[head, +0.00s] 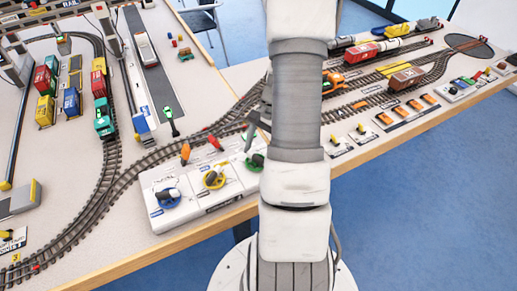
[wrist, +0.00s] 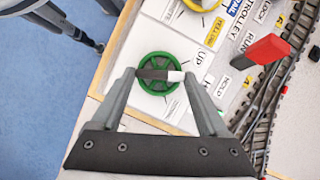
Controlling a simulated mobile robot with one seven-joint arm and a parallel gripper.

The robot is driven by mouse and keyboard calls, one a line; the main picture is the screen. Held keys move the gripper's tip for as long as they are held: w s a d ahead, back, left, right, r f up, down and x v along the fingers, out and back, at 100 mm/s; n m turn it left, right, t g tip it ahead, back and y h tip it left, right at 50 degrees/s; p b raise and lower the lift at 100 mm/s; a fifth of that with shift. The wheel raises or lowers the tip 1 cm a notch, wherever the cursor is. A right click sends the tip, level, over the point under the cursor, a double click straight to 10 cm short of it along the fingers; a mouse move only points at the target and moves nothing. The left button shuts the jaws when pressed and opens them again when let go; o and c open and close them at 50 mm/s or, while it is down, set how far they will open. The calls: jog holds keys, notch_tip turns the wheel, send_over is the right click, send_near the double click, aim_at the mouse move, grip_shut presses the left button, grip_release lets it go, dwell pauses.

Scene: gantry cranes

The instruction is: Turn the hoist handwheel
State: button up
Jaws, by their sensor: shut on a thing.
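The green handwheel (wrist: 157,57) lies flat on the white control panel, beside the word UP. A yellow handwheel (head: 214,178) and a blue handwheel (head: 168,197) sit farther left on the same panel (head: 205,205).
Red and orange levers (head: 215,142) stand behind the handwheels; a red lever (wrist: 267,50) is close to my gripper's right in the wrist view. Railway track (head: 190,148) runs behind the panel. The wooden table edge (head: 130,262) is in front, with blue floor beyond.

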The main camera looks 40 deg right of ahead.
jog(key=n, duration=0.2)
jog(key=n+g, duration=0.1)
jog(key=n+g+p, duration=0.1)
jog(key=n, duration=0.1)
jog(key=shift+w+n+h, duration=0.3)
jog(key=shift+h, duration=0.1)
dwell(0.3)
jog(key=o, duration=1.2)
jog(key=shift+a, duration=0.1)
jog(key=shift+o, duration=0.2)
jog(key=p+v, duration=0.2)
jog(key=v, duration=1.5)
jog(key=shift+r, duration=0.25)
jog(key=shift+w, duration=0.1)
